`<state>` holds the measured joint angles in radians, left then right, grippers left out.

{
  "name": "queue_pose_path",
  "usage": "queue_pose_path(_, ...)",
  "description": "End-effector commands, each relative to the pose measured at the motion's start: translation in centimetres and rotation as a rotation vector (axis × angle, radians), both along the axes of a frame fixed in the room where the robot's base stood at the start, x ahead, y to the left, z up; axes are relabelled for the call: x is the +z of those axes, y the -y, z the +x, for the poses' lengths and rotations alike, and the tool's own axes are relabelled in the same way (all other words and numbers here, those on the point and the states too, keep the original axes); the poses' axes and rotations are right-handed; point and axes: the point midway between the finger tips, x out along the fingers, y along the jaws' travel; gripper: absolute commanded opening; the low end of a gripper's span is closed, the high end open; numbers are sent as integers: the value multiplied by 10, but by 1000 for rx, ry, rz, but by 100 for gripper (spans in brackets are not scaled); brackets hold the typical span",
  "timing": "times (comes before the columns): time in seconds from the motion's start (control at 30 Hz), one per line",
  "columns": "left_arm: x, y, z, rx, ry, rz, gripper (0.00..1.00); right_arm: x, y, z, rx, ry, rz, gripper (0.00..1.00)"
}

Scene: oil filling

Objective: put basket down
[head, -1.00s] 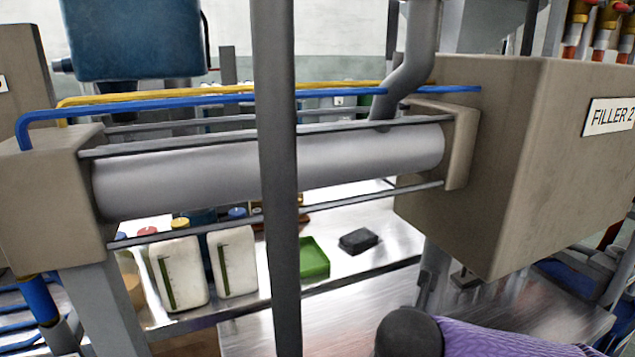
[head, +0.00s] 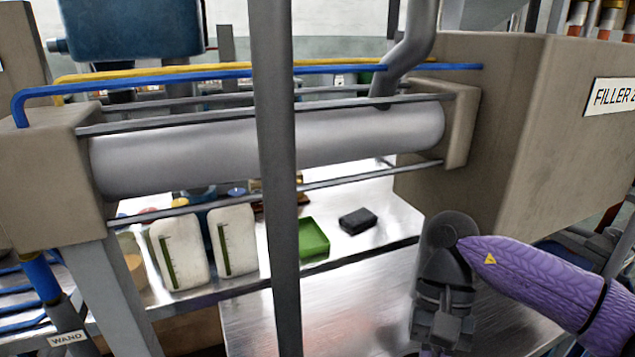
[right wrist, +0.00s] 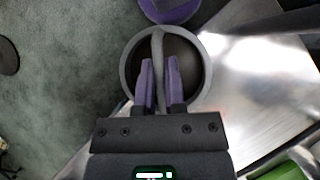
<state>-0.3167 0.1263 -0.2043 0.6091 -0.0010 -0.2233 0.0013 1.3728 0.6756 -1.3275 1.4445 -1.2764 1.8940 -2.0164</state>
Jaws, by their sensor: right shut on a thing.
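The basket (right wrist: 188,48) is round, with a grey rim, a dark inside and a thin grey handle arching over its middle. It shows in the right wrist view. My right gripper (right wrist: 158,64) is shut on that handle, with one purple finger on each side of it. In that view the basket overlaps both the green floor and the metal table (right wrist: 262,85); its height above them cannot be told. My left gripper is not in view.
A grey post (head: 275,180) and a filler cylinder (head: 350,135) stand in front. Behind are white jugs (head: 180,253), a green tray (head: 313,238) and a black block (head: 358,221). The filler housing (head: 500,130) is beside my right arm. The front metal table is mostly bare.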

Motion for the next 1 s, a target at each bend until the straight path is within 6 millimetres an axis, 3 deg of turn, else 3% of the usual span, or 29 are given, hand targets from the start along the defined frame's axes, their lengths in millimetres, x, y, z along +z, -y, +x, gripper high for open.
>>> queue_pose_path(0.1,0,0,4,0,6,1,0,5,1,-6,226,4,-3,0)
queue_pose_path(0.2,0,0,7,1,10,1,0,7,2,-8,292,4,-3,0)
queue_pose_path(1.0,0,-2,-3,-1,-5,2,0,6,2,-9,291,5,-1,0)
